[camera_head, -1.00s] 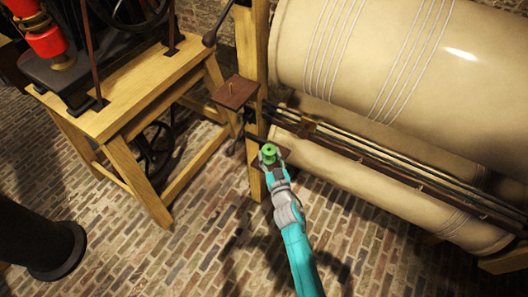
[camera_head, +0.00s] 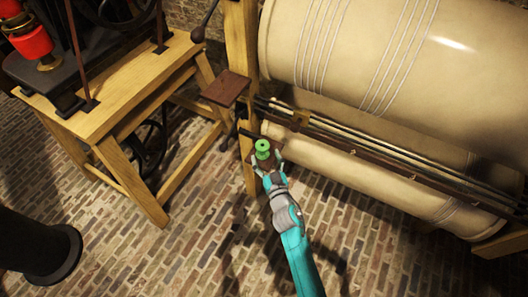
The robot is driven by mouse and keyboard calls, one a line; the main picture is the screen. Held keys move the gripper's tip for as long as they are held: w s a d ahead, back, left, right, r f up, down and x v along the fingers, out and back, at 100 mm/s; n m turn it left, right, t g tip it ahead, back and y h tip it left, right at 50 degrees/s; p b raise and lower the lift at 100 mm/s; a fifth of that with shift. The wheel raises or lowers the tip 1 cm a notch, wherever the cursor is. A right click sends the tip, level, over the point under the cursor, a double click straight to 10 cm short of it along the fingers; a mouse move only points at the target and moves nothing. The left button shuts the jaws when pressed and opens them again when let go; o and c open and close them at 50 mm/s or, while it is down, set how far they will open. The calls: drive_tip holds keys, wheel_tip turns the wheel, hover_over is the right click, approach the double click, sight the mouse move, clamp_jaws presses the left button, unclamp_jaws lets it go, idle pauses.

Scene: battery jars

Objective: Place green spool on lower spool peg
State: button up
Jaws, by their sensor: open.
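The green spool (camera_head: 262,149) stands roughly upright at a small dark lower shelf (camera_head: 250,157) on the wooden post, in front of the large cream cylinders. The lower peg is hidden, so I cannot see directly whether it passes through the spool. My gripper (camera_head: 268,168) is open just in front of and below the spool, its fingers spread and seemingly apart from it. A brown upper shelf (camera_head: 226,88) juts from the same post, above and left of the spool.
The cream cylinders (camera_head: 360,45) and dark rails (camera_head: 390,155) fill the right side. A wooden bench (camera_head: 115,125) with machinery and a red object (camera_head: 33,42) stands left. A black column (camera_head: 45,255) stands at lower left. The brick floor between is open.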

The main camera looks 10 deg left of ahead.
drive_tip(key=v, duration=0.9)
drive_tip(key=s+d+m+h, duration=0.1)
drive_tip(key=s+d+h, duration=0.1)
drive_tip(key=s+d, duration=0.65)
drive_tip(key=s+d+m+h, duration=0.1)
drive_tip(key=s+d, duration=0.4)
drive_tip(key=s, duration=0.6)
drive_tip(key=s+d+r+m+h, duration=0.1)
drive_tip(key=s+d+r+h, duration=0.1)
drive_tip(key=s+d+r, duration=0.2)
drive_tip(key=s+d+r+m+g+h, duration=0.1)
drive_tip(key=s+d+r+m+h, duration=0.1)
drive_tip(key=s+r, duration=0.8)
drive_tip(key=s+d, duration=0.1)
drive_tip(key=s, duration=0.4)
drive_tip(key=shift+s+d+g+h, duration=0.2)
drive_tip(key=shift+d+g+h, duration=0.1)
drive_tip(key=shift+d, duration=0.05)
